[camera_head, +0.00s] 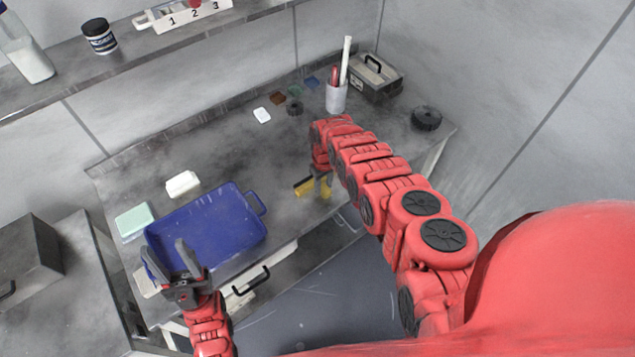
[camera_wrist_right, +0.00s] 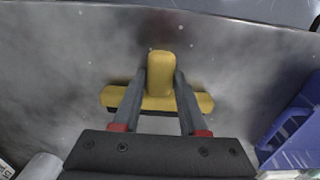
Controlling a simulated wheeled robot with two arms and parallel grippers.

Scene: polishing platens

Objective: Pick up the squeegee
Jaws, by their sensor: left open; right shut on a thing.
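The squeegee is yellow with a wide head and a short upright grip. In the head view the squeegee (camera_head: 304,186) is at the bench's front edge, partly hidden by my right arm. In the right wrist view the squeegee (camera_wrist_right: 160,75) stands between the fingers of my right gripper (camera_wrist_right: 160,88), which are shut on its grip. My right gripper is mostly hidden by its own arm in the head view. I cannot tell whether the squeegee touches the bench. My left gripper (camera_head: 172,262) is open and empty at the near left corner of the blue tray.
The blue tray (camera_head: 257,202) lies on the grey bench (camera_head: 240,147) left of the squeegee. A white block (camera_head: 182,184) and a green-topped box (camera_head: 134,221) are beside it. A cup with tools (camera_head: 336,97), a toolbox (camera_head: 377,78) and a black disc (camera_head: 426,118) stand at the back right.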

